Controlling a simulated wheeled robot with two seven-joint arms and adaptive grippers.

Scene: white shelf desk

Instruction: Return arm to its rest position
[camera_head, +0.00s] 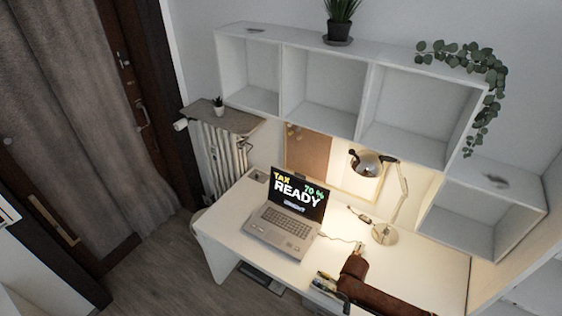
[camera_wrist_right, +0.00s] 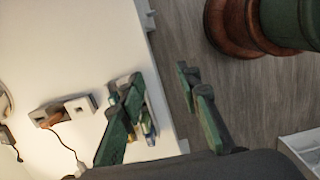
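My right arm (camera_head: 385,292) is brown and comes in from the bottom right, over the right part of the white desk (camera_head: 218,216). Its gripper (camera_wrist_right: 160,78) shows in the right wrist view with its two green fingers wide apart. Nothing is held between the fingertips. The gripper is by the edge of the desk, with grey floor visible between the fingers. Small blue and yellow items show beside the left finger, partly hidden by it. My left arm and gripper are not in view.
An open laptop (camera_head: 279,234) stands on the desk, with a lit lamp (camera_head: 385,235) to its right. A white socket block (camera_wrist_right: 78,107) with a cord lies near the gripper. White shelves (camera_head: 320,110) hang above. The floor (camera_head: 160,265) at left is clear.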

